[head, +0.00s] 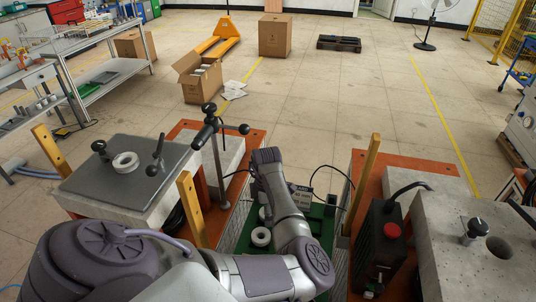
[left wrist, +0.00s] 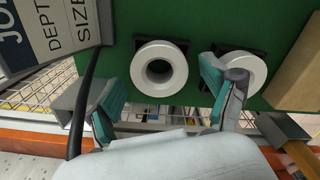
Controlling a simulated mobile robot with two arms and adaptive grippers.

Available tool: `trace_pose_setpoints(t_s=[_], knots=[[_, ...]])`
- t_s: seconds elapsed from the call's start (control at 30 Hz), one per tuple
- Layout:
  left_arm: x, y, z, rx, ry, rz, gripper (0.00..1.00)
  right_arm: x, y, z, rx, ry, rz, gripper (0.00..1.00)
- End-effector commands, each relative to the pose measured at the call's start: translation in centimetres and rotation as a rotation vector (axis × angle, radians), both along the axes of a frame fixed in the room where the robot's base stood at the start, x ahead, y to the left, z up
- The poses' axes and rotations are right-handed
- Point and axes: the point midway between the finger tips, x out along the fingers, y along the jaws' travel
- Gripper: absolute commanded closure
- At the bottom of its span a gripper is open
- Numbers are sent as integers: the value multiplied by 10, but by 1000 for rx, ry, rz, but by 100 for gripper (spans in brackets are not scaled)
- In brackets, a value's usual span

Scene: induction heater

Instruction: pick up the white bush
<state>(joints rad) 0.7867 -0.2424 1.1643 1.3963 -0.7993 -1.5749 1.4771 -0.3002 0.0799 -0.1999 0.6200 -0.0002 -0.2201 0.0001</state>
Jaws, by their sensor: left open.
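A white bush (left wrist: 138,68), a thick ring with a round hole, sits on a green panel in the left wrist view. A second white bush (left wrist: 256,65) sits beside it on the right, partly covered by a finger. My left gripper (left wrist: 165,82) is open and empty. Its teal-padded fingers stand apart, one on each side of the first bush, the right one between the two bushes. I cannot tell whether they touch it. In the head view one white bush (head: 261,244) shows on the green surface left of my arm. My right gripper is not in view.
The grey plate (head: 90,185) carries black-knobbed handles on the left. A wooden post (head: 193,212) and a black control box with a red button (head: 392,231) flank the green area. A dark cable (left wrist: 85,100) and a label panel (left wrist: 50,30) are close on the left.

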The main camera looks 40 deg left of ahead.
Motion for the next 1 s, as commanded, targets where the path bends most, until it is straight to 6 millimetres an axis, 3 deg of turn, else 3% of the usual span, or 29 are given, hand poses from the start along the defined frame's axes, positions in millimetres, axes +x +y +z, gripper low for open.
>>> trace_pose_setpoints(t_s=[0.27,0.67,1.0], knots=[[0,0,-3,0,0,0,18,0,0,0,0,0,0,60],[0,0,-3,0,0,0,85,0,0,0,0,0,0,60],[0,0,0,1,-1,0,86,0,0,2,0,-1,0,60]])
